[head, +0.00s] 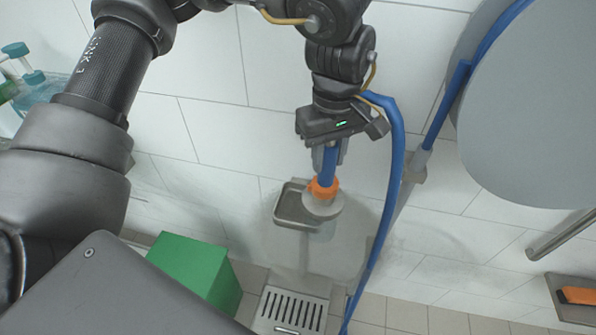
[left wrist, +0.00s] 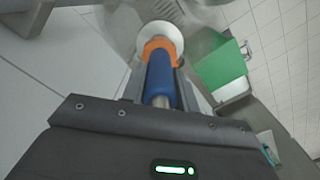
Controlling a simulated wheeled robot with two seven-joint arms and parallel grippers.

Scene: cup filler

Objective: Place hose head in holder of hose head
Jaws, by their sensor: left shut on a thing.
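My left gripper (head: 327,150) is shut on the hose head, seen as a blue handle (head: 328,165) with an orange collar (head: 323,187), pointing down. The blue handle (left wrist: 160,78) and orange collar (left wrist: 158,50) also show between the fingers in the left wrist view. A pale round disc (head: 322,207) lies right at the collar's lower end; I cannot tell whether it belongs to the hose head or to a holder. A small metal tray (head: 281,205) is just left of it. No holder can be made out for certain. My right gripper is not in view.
The blue hose (head: 396,150) loops down on the right of the gripper. A green box (head: 190,264) and a slotted drain grate (head: 290,310) are below. A large grey rounded body (head: 530,120) fills the upper right. An orange item (head: 578,295) sits at the lower right.

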